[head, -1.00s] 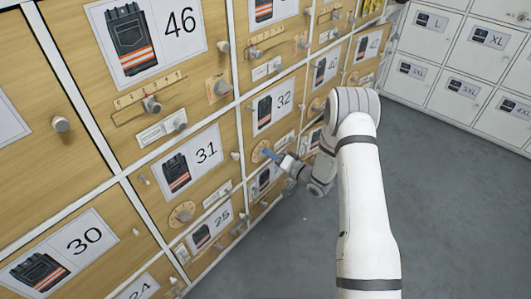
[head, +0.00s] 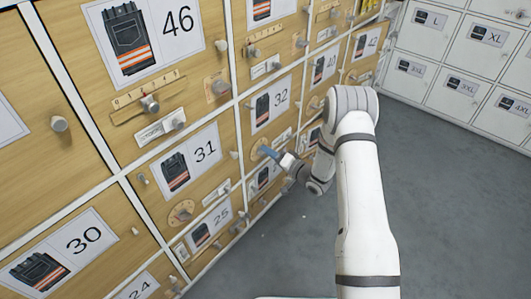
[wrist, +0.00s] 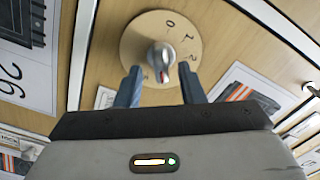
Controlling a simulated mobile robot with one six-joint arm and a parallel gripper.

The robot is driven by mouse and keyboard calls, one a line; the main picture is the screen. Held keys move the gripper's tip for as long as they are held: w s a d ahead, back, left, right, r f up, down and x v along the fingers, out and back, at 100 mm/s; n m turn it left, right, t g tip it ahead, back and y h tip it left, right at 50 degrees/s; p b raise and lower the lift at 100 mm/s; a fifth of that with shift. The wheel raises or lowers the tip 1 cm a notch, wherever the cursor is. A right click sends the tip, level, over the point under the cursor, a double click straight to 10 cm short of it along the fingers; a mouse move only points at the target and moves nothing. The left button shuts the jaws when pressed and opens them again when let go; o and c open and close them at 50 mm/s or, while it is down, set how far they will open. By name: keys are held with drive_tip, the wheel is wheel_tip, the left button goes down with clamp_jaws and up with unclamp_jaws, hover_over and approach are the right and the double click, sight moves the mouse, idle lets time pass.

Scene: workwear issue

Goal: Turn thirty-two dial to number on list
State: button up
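The thirty-two dial is a round wooden disc (head: 262,146) on the light wood door under the number 32 card (head: 271,104). In the wrist view its disc (wrist: 133,48) shows 0, 1 and 2 along the upper and right edge; another mark at lower left is partly hidden. Its silver knob (wrist: 160,57) sticks out from the middle. My gripper (wrist: 161,80) is open, with one blue finger on each side below the knob and gaps to both sides. It is at the dial in the head view (head: 270,152). I see no list.
Doors with cards 46 (head: 152,35), 31 (head: 190,160) and 25 (head: 210,228) have their own dials, sliders and knobs close by. White lockers (head: 455,60) stand at the back right. Grey floor (head: 450,210) is clear on the right.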

drive_tip(key=p+v, duration=0.2)
drive_tip(key=v, duration=0.5)
drive_tip(key=shift+s+d, duration=0.25)
drive_tip(key=shift+d, duration=0.05)
